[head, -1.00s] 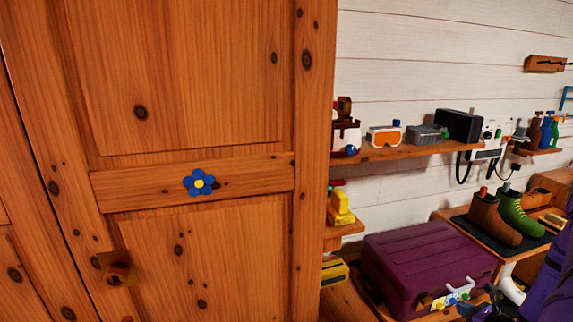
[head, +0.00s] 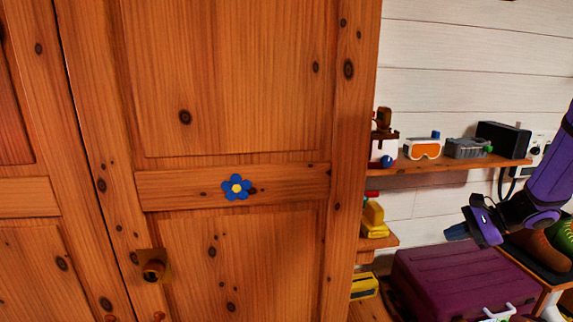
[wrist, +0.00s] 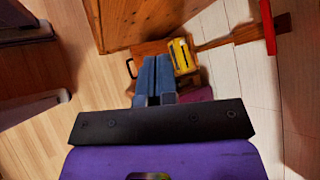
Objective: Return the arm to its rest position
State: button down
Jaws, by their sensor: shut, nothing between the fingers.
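My purple arm comes in from the right edge in the head view, raised in front of the shelves. My gripper (head: 456,232) is at its end, pointing left, in front of the white wall and above the purple suitcase (head: 450,278). In the wrist view my gripper (wrist: 155,60) shows two blue fingers side by side, closed together with nothing between them. Beyond the fingertips lies a yellow box-like thing (wrist: 182,56), apart from them as far as I can tell.
A wooden wardrobe (head: 240,110) with a blue flower and a round knob (head: 153,268) fills the left. A wall shelf (head: 450,165) holds goggles (head: 422,148) and other items. Boots (head: 560,240) stand at the right, partly behind my arm. Bare wooden floor (wrist: 60,130) shows in the wrist view.

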jog(key=s+a+r+n+g+h, duration=0.35)
jog(key=s+a+r+n, duration=0.55)
jog(key=s+a+r, duration=0.4)
jog(key=s+a+r+n+t+h, duration=0.1)
jog(key=s+r+n+t+h, duration=0.2)
jog(key=s, duration=0.9)
notch_tip(320, 180, up, 4)
jog(key=n+h, duration=0.3)
jog(key=n, duration=0.1)
jog(key=shift+s+a+r, duration=0.2)
jog(key=shift+s+a, duration=0.05)
jog(key=shift+a, duration=0.05)
jog(key=c, duration=1.8)
grip_release()
jog(key=shift+c, duration=0.2)
